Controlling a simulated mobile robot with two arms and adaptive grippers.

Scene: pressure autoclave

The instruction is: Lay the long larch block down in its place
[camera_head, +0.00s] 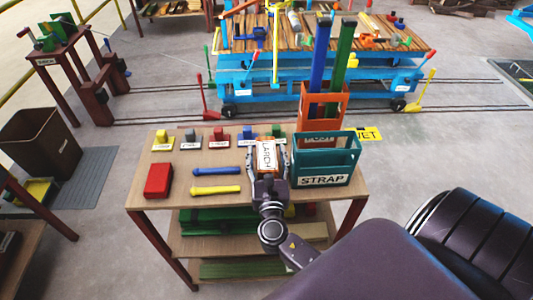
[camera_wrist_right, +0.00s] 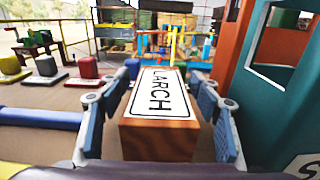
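The larch block (camera_head: 266,156) is a wooden block with a white LARCH label on its top. It lies at the back of the wooden table, just left of the teal STRAP crate. In the right wrist view the block (camera_wrist_right: 161,110) points away from me, its brown end grain towards the camera. My right gripper (camera_head: 267,152) has one finger on each side of it; the fingers also flank it in the wrist view (camera_wrist_right: 164,85). Whether they press on it is unclear, and its underside is hidden. My left gripper is not in view.
The STRAP crate (camera_head: 324,167) and an orange crate (camera_head: 322,103) holding tall blue and green pieces stand close on the right. Small labelled coloured blocks line the table's back edge. A red box (camera_head: 158,180), blue bar (camera_head: 216,171) and yellow bar (camera_head: 215,190) lie left.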

